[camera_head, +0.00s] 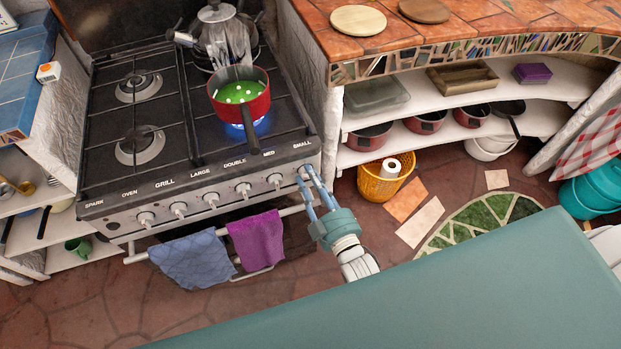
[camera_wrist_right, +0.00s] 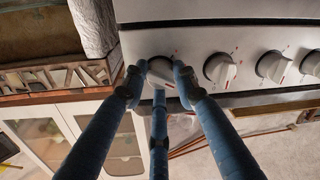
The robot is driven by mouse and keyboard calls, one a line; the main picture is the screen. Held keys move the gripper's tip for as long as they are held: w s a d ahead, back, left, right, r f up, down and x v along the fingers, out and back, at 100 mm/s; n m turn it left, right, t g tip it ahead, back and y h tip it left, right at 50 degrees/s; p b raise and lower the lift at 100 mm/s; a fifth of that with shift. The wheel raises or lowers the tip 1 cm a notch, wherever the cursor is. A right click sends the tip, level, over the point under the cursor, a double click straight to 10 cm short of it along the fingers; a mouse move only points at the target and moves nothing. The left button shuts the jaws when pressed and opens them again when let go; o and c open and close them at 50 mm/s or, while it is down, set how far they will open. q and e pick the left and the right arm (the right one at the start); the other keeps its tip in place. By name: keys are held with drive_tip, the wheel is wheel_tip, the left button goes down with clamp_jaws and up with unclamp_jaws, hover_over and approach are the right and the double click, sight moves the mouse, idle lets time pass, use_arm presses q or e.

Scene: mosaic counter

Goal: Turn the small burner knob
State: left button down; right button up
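The small burner knob (camera_head: 303,174) is the rightmost in the row on the stove's front panel, under the printed word SMALL. In the right wrist view the white knob (camera_wrist_right: 162,74) sits between my blue fingertips, its handle tilted. My right gripper (camera_head: 310,182) has its fingers apart, reaching the panel around this knob. One finger is on each side and a third is below it in the wrist view. I cannot tell whether any finger touches the knob. My left gripper is not in view.
Several other knobs (camera_head: 243,189) line the panel. A red pot (camera_head: 256,106) with green contents stands over a blue flame. A towel rail below holds a blue towel (camera_head: 193,261) and a purple towel (camera_head: 257,238). A yellow basket (camera_head: 380,186) stands on the floor to the right.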

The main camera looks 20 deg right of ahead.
drive_tip(key=shift+m, duration=0.3)
drive_tip(key=m, duration=0.5)
drive_tip(key=shift+m, duration=0.3)
drive_tip(key=m, duration=0.5)
drive_tip(key=shift+a+m+t+b, duration=0.1)
drive_tip(key=shift+m+t+b, duration=0.25)
drive_tip(key=shift+m+t, duration=0.05)
drive_tip(key=shift+m, duration=0.3)
drive_tip(key=o, duration=1.1)
drive_tip(key=shift+o, duration=0.2)
drive_tip(key=shift+f, duration=0.1)
